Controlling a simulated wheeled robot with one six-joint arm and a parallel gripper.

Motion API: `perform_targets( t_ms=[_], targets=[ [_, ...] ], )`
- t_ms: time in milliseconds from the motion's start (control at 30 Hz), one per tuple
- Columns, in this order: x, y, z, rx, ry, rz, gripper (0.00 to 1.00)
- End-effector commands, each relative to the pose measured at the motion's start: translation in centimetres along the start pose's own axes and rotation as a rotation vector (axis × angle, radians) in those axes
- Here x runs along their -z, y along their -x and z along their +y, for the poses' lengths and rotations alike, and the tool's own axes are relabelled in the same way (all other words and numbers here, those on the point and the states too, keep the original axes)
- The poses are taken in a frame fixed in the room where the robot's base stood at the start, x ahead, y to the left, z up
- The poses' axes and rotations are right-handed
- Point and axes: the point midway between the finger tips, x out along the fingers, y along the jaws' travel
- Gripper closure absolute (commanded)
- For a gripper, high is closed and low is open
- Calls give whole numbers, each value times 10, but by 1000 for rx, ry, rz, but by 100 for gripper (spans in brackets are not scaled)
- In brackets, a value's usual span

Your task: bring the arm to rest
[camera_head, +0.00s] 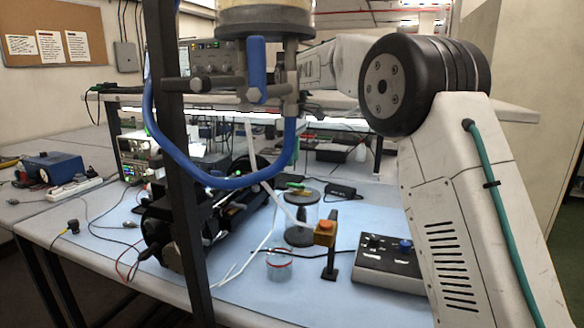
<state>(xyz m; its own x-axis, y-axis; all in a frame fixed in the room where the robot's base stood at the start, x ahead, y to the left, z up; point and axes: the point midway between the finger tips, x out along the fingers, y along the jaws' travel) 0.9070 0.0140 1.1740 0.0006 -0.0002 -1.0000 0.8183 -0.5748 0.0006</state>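My arm (455,170) rises at the right as a white link with a large black joint and a green cable. Its white forearm (345,62) runs left, to behind the apparatus in the upper middle. My gripper cannot be made out; the arm's far end is hidden there. A clear cylinder (265,14) with a grey base is cut off by the top edge. Below it are grey fittings, a blue handle (257,68) and a looping blue hose (200,172).
A dark upright post (186,210) stands close in front.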

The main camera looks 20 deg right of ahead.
Motion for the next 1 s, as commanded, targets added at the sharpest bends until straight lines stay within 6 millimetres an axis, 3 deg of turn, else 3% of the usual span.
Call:
perform_targets(
  t_ms=[400, 533, 667, 800, 1000],
  targets=[
    [-1, 8, -1, 0, -2, 0, 65],
    [-13, 18, -13, -5, -35, 4, 65],
    [-44, 37, -45, -14, -123, 12, 65],
    [-88, 52, -93, -24, -250, 23, 65],
    [-152, 54, -166, -38, -432, 43, 65]
  ],
)
